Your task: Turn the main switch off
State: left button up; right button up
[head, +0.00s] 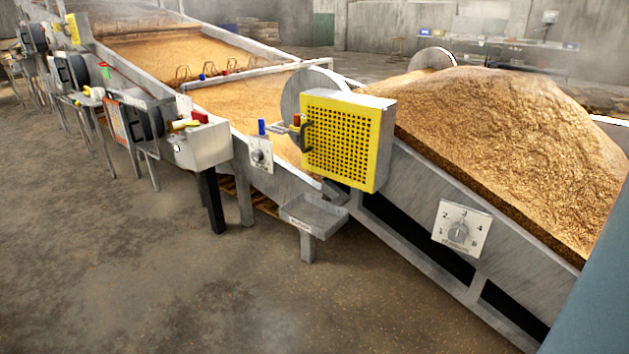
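No part in the head view carries a readable main switch label. A grey box (205,146) on the line's near side at left centre has a yellow and red part (186,124) on top, whose setting I cannot make out. To its right, a small white plate (260,154) carries a round knob, too small to read. Further right, a larger plate (461,228) has a round dial with numbers around it and a word that looks like TENSION. Neither of my grippers is in view.
A yellow perforated guard (347,139) stands out from the conveyor's side. A small grey tray (314,216) juts out below it. Grain (500,135) is heaped on the right. Several machine boxes line the left side. The concrete floor (130,270) in front is clear.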

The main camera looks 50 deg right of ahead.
aim_at(198, 117)
jog(key=i+z, duration=0.15)
jog(key=z, duration=0.35)
jog(key=i+j+z, duration=0.1)
jog(key=z, duration=0.35)
jog(key=i+j+z, duration=0.15)
jog(key=z, duration=0.95)
